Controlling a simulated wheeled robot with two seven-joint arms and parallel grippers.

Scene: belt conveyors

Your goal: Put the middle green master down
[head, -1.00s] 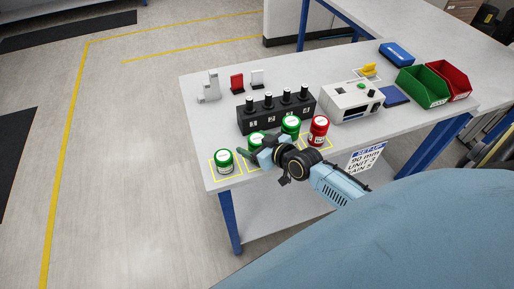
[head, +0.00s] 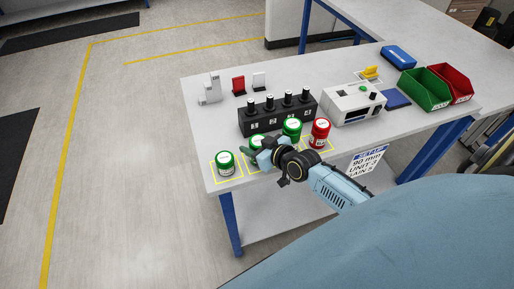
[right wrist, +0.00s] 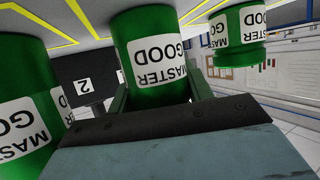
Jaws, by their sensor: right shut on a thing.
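The middle green master (head: 257,141) is a green can with a white label and pale lid, between its two green neighbours. My right gripper (head: 262,152) is shut on it from the front, partly hiding it. In the right wrist view the picture is upside down, and the can (right wrist: 152,45) is between the two fingers (right wrist: 158,95). The left green master (head: 225,165) stands in a yellow outlined square; the right green master (head: 291,128) is close behind my gripper. I cannot tell whether the held can touches the table. My left gripper is out of view.
A red can (head: 319,134) stands right of the greens. A black numbered block with several posts (head: 278,119) is behind them. A white device (head: 352,104), a green bin (head: 424,90) and a red bin (head: 450,80) are to the right.

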